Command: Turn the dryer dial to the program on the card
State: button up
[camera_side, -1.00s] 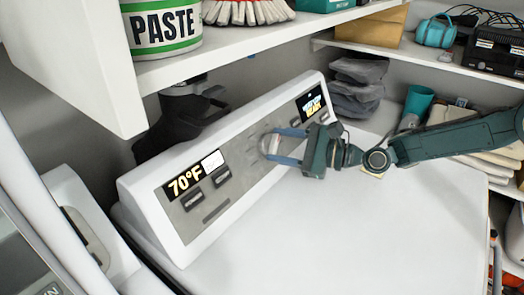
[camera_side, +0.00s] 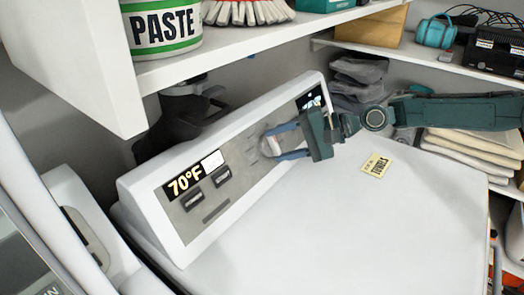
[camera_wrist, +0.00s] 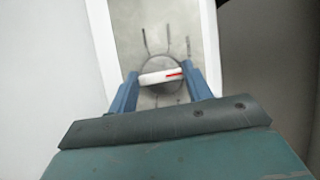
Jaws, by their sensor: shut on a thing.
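The dial (camera_wrist: 150,79) shows in the wrist view as a grey disc with a pale raised bar. A red mark on the bar points right. Dark tick lines fan out around it on the panel. My gripper (camera_wrist: 161,84) has one blue finger on each side of the dial, shut on it. In the side view my gripper (camera_side: 270,144) reaches the sloping dryer panel (camera_side: 237,152) from the right, and its fingers mostly hide the dial. The card (camera_side: 376,165) lies on the dryer's white top. It is pale yellow with sideways print that I cannot read for sure.
A "70°F" display (camera_side: 185,182) and dark buttons (camera_side: 194,200) sit at the panel's left. A second display (camera_side: 309,100) at the right is partly hidden by my gripper. A shelf (camera_side: 250,43) with a PASTE tub (camera_side: 163,27) overhangs the back. The dryer top (camera_side: 330,235) is otherwise clear.

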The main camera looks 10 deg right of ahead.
jog(key=n+h, duration=0.1)
jog(key=n, duration=0.1)
jog(key=n+h, duration=0.1)
jog(key=n, duration=0.2)
jog(key=shift+a+r+n+g+h, duration=0.1)
jog(key=shift+r+n+g+h, duration=0.05)
jog(key=shift+n+g+h, duration=0.2)
jog(key=n+t+h, duration=0.1)
jog(key=n+h, duration=0.2)
jog(key=n, duration=0.2)
jog(key=shift+r, duration=0.1)
jog(key=shift+a, duration=0.1)
jog(key=o, duration=1)
jog(key=shift+c, duration=0.2)
jog(key=shift+s+r, duration=0.1)
jog(key=v, duration=1.3)
jog(key=shift+s+d+r, duration=0.15)
jog(key=shift+s+d, duration=0.05)
jog(key=shift+d, duration=0.05)
